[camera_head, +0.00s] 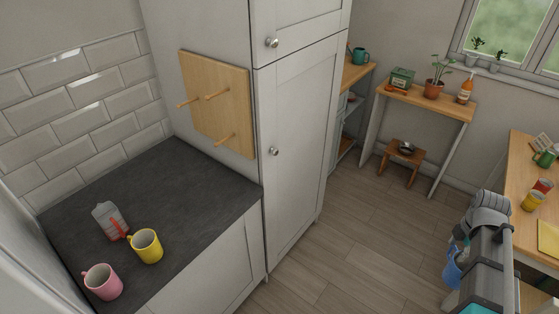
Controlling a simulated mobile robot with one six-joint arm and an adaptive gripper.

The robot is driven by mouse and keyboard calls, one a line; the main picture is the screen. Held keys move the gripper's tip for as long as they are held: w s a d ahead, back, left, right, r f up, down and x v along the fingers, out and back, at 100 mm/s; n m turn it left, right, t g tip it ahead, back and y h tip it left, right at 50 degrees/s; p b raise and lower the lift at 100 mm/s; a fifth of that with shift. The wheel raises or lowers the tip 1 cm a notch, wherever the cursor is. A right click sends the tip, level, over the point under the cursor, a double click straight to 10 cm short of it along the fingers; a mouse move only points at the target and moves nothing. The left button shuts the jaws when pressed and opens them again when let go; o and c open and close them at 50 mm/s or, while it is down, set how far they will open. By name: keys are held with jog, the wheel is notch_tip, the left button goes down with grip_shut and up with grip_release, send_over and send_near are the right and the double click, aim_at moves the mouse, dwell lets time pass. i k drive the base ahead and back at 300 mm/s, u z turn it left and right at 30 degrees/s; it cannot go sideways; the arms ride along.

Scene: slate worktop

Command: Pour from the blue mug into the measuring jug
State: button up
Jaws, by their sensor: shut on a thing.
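The measuring jug (108,222), clear with red marks and a red handle, stands on the slate worktop (190,195) at the left. The blue mug (452,270) is at the lower right, held off the worktop over the floor area. My gripper (462,258) is shut on the blue mug, far to the right of the jug. My own arm hides part of the mug and most of the gripper fingers. The mug's contents cannot be seen.
A yellow mug (147,246) stands close to the right of the jug, and a pink mug (103,282) in front. A peg board (217,105) hangs on the tall cabinet (298,150) beside the worktop. The worktop's back right is clear.

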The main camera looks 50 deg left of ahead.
aim_at(111, 221)
jog(key=z, duration=0.15)
jog(key=i, duration=1.1)
jog(key=u, duration=1.8)
